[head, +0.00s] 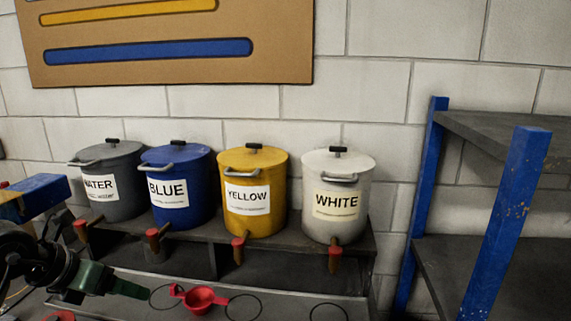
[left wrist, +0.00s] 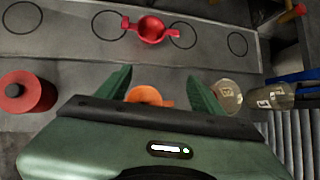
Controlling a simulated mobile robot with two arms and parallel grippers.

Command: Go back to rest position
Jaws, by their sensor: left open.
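My left gripper (left wrist: 160,90) is open in the left wrist view, its two green fingers spread apart with nothing held between them. An orange object (left wrist: 148,96) shows between and beyond the fingers, partly hidden by the gripper body. In the head view my left gripper (head: 128,290) comes in at the lower left, above the bench. A red cup with handles (head: 200,298) sits on the bench to its right, and also shows in the left wrist view (left wrist: 151,30). My right gripper is not in either view.
Grey water (head: 112,165), blue (head: 178,165), yellow (head: 275,180) and white (head: 350,215) pots with taps stand on a raised shelf. A red cylinder (left wrist: 28,92) and clear jars (left wrist: 228,97) flank the left gripper. A blue-post rack (head: 500,230) stands right.

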